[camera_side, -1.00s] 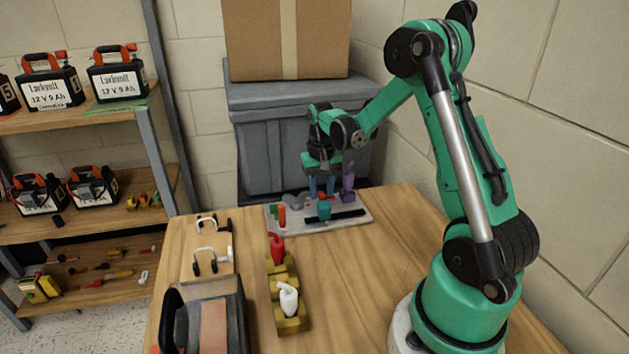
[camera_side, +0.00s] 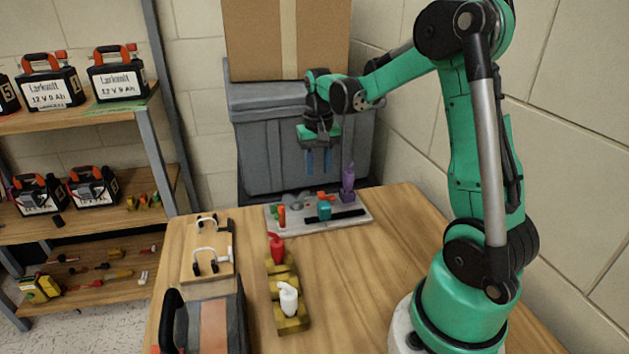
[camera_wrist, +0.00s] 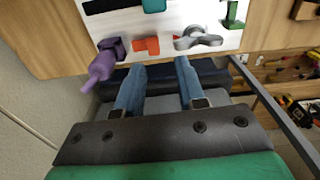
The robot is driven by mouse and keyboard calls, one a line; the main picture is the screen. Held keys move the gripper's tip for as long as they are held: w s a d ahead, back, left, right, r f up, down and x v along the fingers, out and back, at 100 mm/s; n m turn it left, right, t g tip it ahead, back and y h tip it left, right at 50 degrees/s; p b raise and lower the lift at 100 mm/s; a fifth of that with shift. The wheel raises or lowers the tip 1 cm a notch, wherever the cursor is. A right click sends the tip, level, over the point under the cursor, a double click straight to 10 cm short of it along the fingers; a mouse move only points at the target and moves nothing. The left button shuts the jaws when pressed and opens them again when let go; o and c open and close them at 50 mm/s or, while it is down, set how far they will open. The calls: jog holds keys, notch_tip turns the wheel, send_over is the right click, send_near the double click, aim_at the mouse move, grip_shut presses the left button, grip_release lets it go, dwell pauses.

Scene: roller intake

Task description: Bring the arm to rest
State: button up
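My gripper (camera_side: 319,162) hangs above the back of the table, with its blue fingers pointing down and apart. In the wrist view my gripper (camera_wrist: 160,70) shows its two blue fingers spread with nothing between them. Below it lies a pale board (camera_side: 290,226) with several small parts on it. A purple bottle-like thing (camera_side: 348,178) stands upright at the board's right back, in or on a purple base; it also shows in the wrist view (camera_wrist: 100,68) at the left. My gripper is apart from the board and from the purple thing.
A wooden board with white handles (camera_side: 192,262), a yellow holder (camera_side: 279,290) with a red bottle (camera_side: 276,250) and a white bottle (camera_side: 288,300), and a dark bag (camera_side: 177,330) occupy the table's left. A grey bin (camera_side: 262,140) stands behind.

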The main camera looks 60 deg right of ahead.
jog(key=s+a+r+n+t, duration=0.2)
jog(key=a+n+t, duration=0.1)
jog(key=a, duration=0.6)
jog(key=s+a+r+n+t, duration=0.2)
jog(key=a+r+n+t, duration=0.1)
jog(key=a, duration=0.7)
jog(key=n+t, duration=0.1)
jog(key=n, duration=0.1)
jog(key=shift+s+n, duration=0.3)
